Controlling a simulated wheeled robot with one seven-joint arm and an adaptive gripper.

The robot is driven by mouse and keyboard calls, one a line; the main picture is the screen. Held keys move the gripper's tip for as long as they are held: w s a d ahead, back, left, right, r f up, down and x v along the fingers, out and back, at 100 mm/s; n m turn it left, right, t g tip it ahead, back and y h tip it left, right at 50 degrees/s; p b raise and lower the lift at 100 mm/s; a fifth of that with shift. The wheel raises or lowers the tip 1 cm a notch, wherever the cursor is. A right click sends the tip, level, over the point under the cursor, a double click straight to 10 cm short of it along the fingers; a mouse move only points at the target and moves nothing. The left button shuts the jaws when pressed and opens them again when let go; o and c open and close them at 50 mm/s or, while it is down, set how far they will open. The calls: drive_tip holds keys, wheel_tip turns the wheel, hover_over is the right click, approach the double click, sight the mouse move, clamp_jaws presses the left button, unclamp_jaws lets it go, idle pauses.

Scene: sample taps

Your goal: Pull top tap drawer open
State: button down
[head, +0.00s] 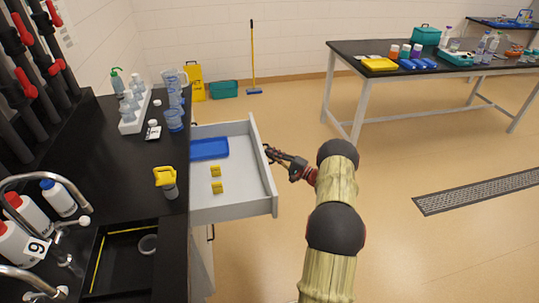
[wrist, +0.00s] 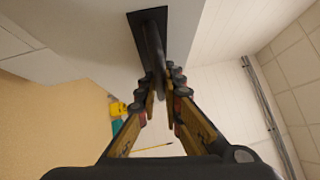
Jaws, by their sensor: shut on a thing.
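The top drawer (head: 240,200) is pulled well out from the black-topped bench in the head view. Its grey walls and light floor show, with a blue tray (head: 209,149) and two small yellow items (head: 216,179) inside. My gripper (head: 270,155) is at the outer face of the drawer front. In the wrist view the drawer front (wrist: 185,25) is pale, with a dark bar handle (wrist: 151,45) running down between my gripper's fingertips (wrist: 163,88). The fingers are closed around the handle's near end. The exact contact is partly hidden by the fingertips.
The black bench top (head: 120,175) holds bottles, beakers, a yellow-topped item (head: 165,180) and a sink with taps (head: 45,215). A long table (head: 345,48) with lab items stands at the back right. A floor grate (head: 480,190) lies at right. The floor between is clear.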

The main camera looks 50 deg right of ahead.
drive_tip(key=shift+f, duration=0.15)
drive_tip(key=c, duration=2)
unclamp_jaws()
drive_tip(key=shift+o, duration=0.4)
drive_tip(key=v, duration=1.2)
drive_tip(key=shift+a, duration=0.1)
